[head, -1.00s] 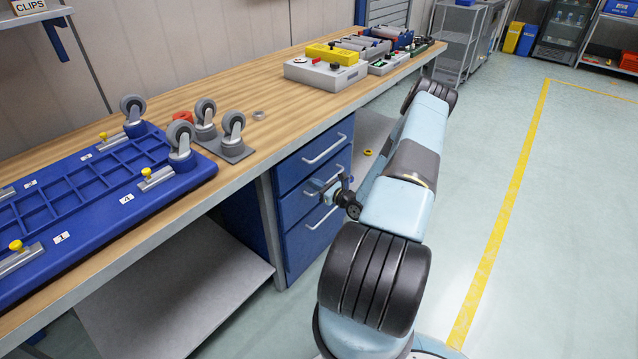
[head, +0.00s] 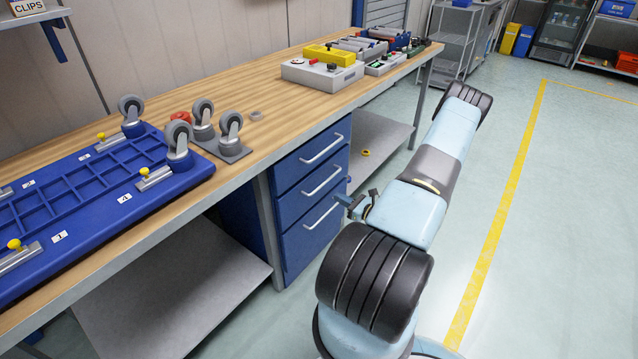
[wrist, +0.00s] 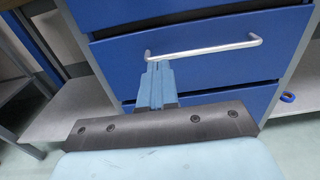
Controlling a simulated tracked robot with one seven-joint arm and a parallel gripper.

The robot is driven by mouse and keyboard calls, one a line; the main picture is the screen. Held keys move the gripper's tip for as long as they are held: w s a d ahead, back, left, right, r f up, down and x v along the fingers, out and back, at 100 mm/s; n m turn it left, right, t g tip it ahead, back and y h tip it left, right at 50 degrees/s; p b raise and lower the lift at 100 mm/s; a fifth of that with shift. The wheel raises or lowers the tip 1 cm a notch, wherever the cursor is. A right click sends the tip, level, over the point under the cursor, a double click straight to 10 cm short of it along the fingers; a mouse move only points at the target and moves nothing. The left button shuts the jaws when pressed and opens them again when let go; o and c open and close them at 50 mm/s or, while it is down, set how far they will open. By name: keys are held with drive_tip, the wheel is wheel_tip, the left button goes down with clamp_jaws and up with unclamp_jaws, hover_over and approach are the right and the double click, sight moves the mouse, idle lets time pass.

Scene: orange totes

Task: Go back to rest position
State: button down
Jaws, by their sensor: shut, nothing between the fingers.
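My gripper (head: 345,200) shows in the head view in front of the blue drawer unit (head: 290,192), mostly hidden behind my own arm. In the wrist view my gripper's fingers (wrist: 157,68) are shut together with nothing between them. Their tips appear just under a silver drawer handle (wrist: 205,49); I cannot tell whether they touch it. The drawers look closed.
The wooden workbench (head: 235,98) runs along the left. It bears a blue tray (head: 120,212) with clamps, several casters (head: 230,130) and a control box with a yellow top (head: 330,54). Open floor (head: 555,220) lies to the right, with a yellow line (head: 497,220).

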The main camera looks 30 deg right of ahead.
drive_tip(key=w+a+r+n+g+y, duration=0.1)
drive_tip(key=a+r+n+g+y, duration=0.1)
drive_tip(key=a+r+n+g, duration=0.45)
drive_tip(key=w+a+r+n+g+y, duration=0.1)
drive_tip(key=a+r+n+y, duration=0.15)
drive_tip(key=r, duration=0.75)
drive_tip(key=w+a+r+n+g+y, duration=0.1)
drive_tip(key=a+r+n+g+y, duration=0.1)
drive_tip(key=a+r+n+g, duration=0.35)
drive_tip(key=s+a+r+n+g+h, duration=0.2)
drive_tip(key=s+a+r+n, duration=0.25)
drive_tip(key=r, duration=0.35)
drive_tip(key=s+a+r+n+g+h, duration=0.1)
drive_tip(key=s+a+r+n+h, duration=0.2)
drive_tip(key=a+r, duration=0.45)
drive_tip(key=s+a+r+n+t+h, duration=0.1)
drive_tip(key=s+r+n+h, duration=0.3)
drive_tip(key=s+r, duration=0.4)
drive_tip(key=s+a+r+n+t+h, duration=0.2)
drive_tip(key=s+r+n, duration=0.4)
drive_tip(key=s+r, duration=0.3)
drive_tip(key=shift+s+t+h, duration=0.8)
drive_tip(key=shift+s+h, duration=0.05)
drive_tip(key=shift+s, duration=0.1)
